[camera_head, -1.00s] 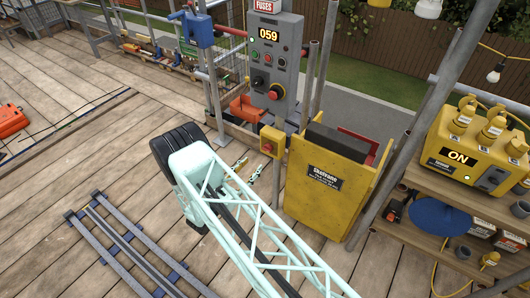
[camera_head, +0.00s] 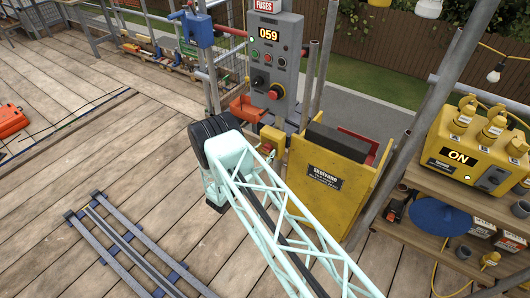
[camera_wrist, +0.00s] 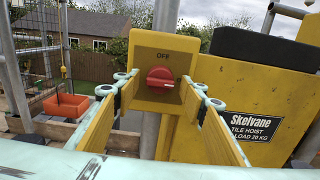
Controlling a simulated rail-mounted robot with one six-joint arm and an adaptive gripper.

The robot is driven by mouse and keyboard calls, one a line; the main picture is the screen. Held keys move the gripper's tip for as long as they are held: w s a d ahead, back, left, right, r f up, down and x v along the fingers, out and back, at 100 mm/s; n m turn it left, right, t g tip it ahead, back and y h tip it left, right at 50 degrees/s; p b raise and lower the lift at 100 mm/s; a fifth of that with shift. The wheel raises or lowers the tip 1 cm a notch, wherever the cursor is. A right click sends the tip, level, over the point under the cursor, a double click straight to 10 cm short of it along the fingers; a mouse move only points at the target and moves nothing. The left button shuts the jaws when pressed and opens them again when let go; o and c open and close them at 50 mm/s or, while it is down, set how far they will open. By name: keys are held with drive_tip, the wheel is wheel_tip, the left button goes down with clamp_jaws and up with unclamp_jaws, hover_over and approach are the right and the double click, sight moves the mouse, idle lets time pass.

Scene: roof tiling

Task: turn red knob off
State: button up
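The red knob (camera_wrist: 160,78) sits on the front of a yellow box (camera_wrist: 181,48) in the wrist view. The word OFF is printed above the knob. Its grip bar lies roughly level, with a small pale mark at its right end. My gripper (camera_wrist: 161,88) is open, with one yellow finger on each side of the knob. No finger visibly touches the knob. In the head view the yellow box (camera_head: 272,138) is partly covered by my arm, and the fingers are mostly hidden.
Right of the box stands the yellow Skelvane tile hoist (camera_head: 325,181). A grey control panel (camera_head: 278,55) reading 059 stands behind, with a red button (camera_head: 275,91). A scaffold pole (camera_wrist: 164,20) runs behind the box. An orange bin (camera_wrist: 66,105) is at left.

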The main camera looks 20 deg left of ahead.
drive_tip(key=shift+w, duration=0.3)
drive_tip(key=c, duration=0.9)
drive_tip(key=shift+f+n+b, duration=0.1)
drive_tip(key=shift+n+b, duration=0.2)
drive_tip(key=shift+b, duration=0.05)
drive_tip(key=n+b, duration=0.8)
drive_tip(key=n, duration=0.9)
drive_tip(key=shift+d, duration=0.15)
drive_tip(key=shift+r+n, duration=0.2)
drive_tip(key=shift+n, duration=0.1)
